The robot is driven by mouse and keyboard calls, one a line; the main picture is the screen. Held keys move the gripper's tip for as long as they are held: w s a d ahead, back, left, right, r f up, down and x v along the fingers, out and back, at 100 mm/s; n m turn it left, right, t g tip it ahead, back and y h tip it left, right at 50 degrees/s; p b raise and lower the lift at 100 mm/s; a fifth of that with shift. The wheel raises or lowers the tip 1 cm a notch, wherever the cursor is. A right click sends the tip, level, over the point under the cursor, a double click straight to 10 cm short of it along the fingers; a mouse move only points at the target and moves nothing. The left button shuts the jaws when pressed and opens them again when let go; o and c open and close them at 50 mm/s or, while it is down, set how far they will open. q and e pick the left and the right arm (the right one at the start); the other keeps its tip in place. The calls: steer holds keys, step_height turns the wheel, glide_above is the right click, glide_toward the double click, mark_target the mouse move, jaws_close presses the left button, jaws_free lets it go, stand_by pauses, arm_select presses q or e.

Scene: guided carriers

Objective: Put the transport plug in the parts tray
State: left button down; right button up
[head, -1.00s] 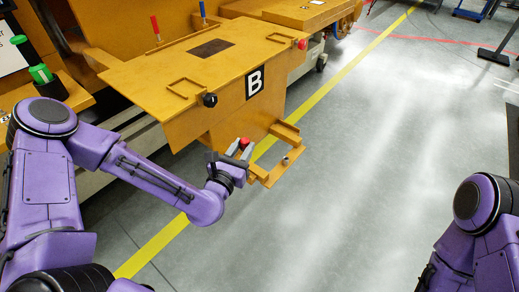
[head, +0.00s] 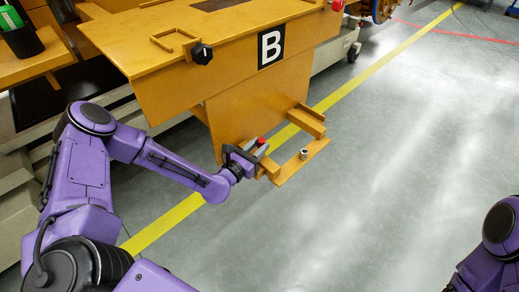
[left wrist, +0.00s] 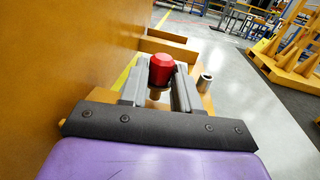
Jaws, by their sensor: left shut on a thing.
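The transport plug (left wrist: 161,68) has a faceted red head and a tan stem below it. My left gripper (left wrist: 160,92) is shut on it, one grey finger on each side. In the head view the red head (head: 262,141) shows between the fingertips, by an orange bracket shelf (head: 290,172) low on the carrier's front. Whether the stem's lower end touches the shelf is hidden. I cannot make out a parts tray for certain in either view. My right gripper is out of view; only part of that purple arm shows at the lower right.
The orange carrier (head: 240,80) bears a "B" sign (head: 270,47), a black knob (head: 202,53) and a red button (head: 337,5). A short metal cylinder (head: 303,154) stands on the bracket shelf, right of the plug. Grey floor with a yellow line (head: 345,90) lies open to the right.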

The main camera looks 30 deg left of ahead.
arm_select(q)
steer(key=shift+f, duration=0.25)
steer(key=shift+f, duration=0.25)
steer(key=c, duration=0.8)
jaws_free()
steer(key=shift+r, duration=0.1)
